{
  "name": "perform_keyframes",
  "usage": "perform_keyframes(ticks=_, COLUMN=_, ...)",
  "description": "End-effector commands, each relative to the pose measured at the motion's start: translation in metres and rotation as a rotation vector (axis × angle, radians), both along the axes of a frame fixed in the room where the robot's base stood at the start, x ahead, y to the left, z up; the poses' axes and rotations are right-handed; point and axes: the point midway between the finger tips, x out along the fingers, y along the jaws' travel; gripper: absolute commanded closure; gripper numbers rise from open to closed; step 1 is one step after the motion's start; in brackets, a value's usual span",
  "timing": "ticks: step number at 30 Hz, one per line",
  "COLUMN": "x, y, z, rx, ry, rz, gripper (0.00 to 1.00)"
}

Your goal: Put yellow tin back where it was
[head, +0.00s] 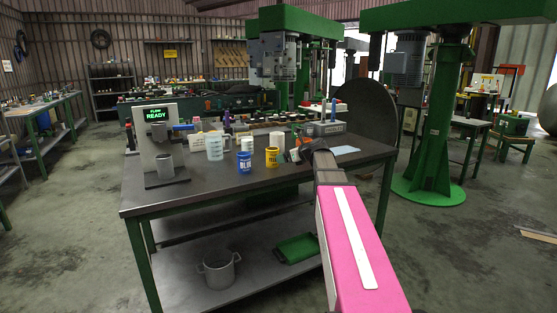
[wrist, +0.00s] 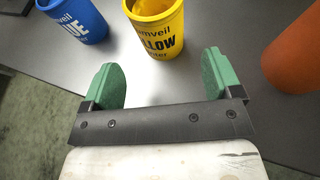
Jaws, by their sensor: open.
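The yellow tin (head: 272,157) stands upright on the dark metal table (head: 205,196), just right of the blue tin (head: 244,162). In the wrist view the yellow tin (wrist: 157,28) is open-topped, with "YELLOW" lettering on its side. It stands just beyond my gripper (wrist: 165,75), roughly in line with the gap between the green fingers. The fingers are apart with nothing between them, and do not touch the tin. In the head view my gripper (head: 296,153) is small and partly hidden by my arm, to the right of the yellow tin.
The blue tin also shows at the wrist view's upper left (wrist: 74,18). An orange rounded object (wrist: 294,55) is close on the right. A clear beaker (head: 214,148) stands behind. The table front is clear.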

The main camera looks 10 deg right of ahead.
Motion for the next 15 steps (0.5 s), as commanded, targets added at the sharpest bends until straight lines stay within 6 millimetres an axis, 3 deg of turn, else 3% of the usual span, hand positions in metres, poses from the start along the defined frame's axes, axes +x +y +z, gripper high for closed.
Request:
perform_keyframes(ticks=6, x=-0.022, y=-0.018, z=0.012, rx=0.000, ry=0.000, rz=0.000, gripper=0.16)
perform_keyframes(ticks=15, x=-0.027, y=-0.023, z=0.015, rx=0.000, ry=0.000, rz=0.000, gripper=0.16)
